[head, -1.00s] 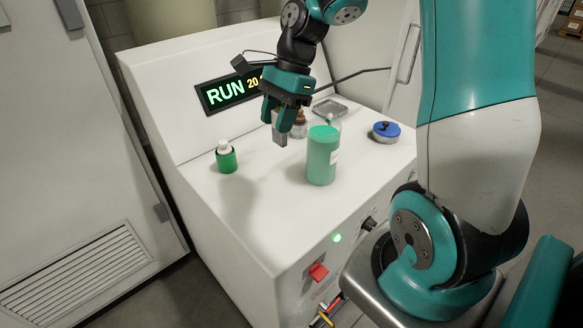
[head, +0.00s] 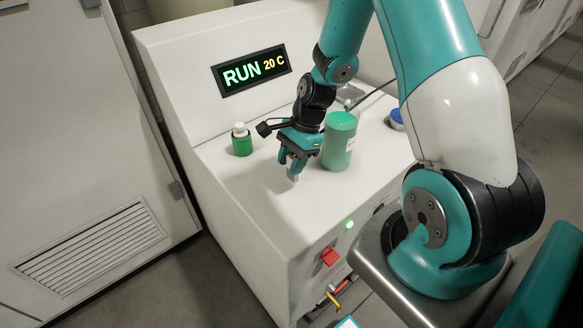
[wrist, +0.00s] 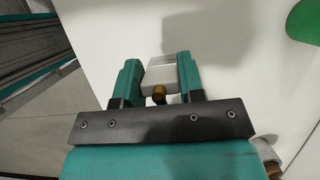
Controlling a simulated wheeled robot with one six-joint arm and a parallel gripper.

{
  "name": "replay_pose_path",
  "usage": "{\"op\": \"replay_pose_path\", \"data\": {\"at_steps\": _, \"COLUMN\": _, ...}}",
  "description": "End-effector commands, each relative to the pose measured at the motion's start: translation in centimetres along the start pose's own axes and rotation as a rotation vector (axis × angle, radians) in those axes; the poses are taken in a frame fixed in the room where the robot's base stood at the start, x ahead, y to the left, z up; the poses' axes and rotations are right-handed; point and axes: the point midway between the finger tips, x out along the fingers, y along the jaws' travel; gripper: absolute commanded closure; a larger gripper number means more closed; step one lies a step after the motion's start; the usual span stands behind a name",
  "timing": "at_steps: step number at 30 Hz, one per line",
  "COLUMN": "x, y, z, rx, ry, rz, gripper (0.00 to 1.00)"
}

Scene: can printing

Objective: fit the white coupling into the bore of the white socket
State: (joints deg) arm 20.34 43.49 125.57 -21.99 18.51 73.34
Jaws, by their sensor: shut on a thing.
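My gripper (head: 292,164) is shut on a pale grey-white block, which I take to be the white coupling (wrist: 160,73). In the wrist view the block sits between the two teal fingers, with a brass-coloured stub on its near side. In the head view the coupling (head: 292,178) shows just below the fingertips, low over the white machine top (head: 262,190), left of and in front of a green jar (head: 339,142). I cannot tell whether it touches the top. I cannot make out the white socket or its bore in either current view.
A small green bottle with a white cap (head: 242,141) stands at the left, near the display reading RUN 20 C (head: 250,71). A blue-lidded container (head: 397,118) is partly hidden behind my arm. The front left of the machine top is clear.

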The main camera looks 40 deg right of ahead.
Motion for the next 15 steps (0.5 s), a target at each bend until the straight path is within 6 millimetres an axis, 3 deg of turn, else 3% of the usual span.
{"op": "replay_pose_path", "data": {"at_steps": 6, "x": 2.6, "y": 0.1, "z": -1.1, "rx": 0.002, "ry": -0.002, "rz": 0.003, "gripper": 0.90}}
{"op": "replay_pose_path", "data": {"at_steps": 15, "x": 3.0, "y": 0.0, "z": -1.2, "rx": 0.001, "ry": 0.000, "rz": 0.000, "gripper": 0.90}}
